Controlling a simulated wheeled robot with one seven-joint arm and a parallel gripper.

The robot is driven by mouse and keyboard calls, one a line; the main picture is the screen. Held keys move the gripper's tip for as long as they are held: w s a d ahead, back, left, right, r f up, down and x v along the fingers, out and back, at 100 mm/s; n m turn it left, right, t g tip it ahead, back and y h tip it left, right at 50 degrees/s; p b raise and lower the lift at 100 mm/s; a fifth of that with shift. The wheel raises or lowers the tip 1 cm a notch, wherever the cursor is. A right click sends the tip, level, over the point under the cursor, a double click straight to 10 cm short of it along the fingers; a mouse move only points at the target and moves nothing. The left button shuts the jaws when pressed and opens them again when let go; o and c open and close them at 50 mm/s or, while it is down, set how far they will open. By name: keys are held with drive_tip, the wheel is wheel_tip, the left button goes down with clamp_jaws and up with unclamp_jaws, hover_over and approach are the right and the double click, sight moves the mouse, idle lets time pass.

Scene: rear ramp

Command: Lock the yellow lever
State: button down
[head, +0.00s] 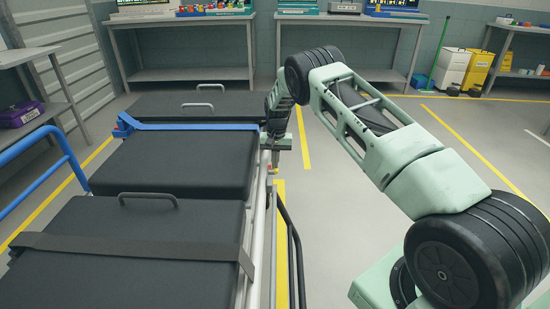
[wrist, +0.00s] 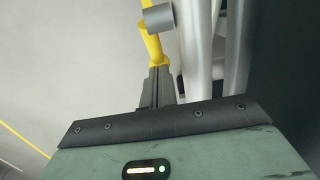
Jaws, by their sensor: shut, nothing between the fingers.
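The yellow lever (wrist: 151,44) shows at the top of the wrist view, beside pale metal rails, with a grey cylindrical piece (wrist: 159,18) next to its upper part. My gripper (wrist: 159,72) is shut, with its dark fingers together at the lever's lower end. The fingertips overlap that end in the picture; I cannot tell whether they touch it. In the head view my gripper (head: 275,164) points down at the right side of the stretcher (head: 170,165). The lever is too small there to make out clearly.
The stretcher has black pads, a blue strap (head: 190,126) and a blue side rail (head: 48,140). A dark rail (head: 290,245) runs along its near right side. Workbenches (head: 345,50) stand at the back. The floor right of the stretcher is mostly clear.

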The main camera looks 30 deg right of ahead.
drive_tip(key=shift+s+f+b, duration=0.1)
drive_tip(key=shift+f+b, duration=0.2)
drive_tip(key=shift+f, duration=0.9)
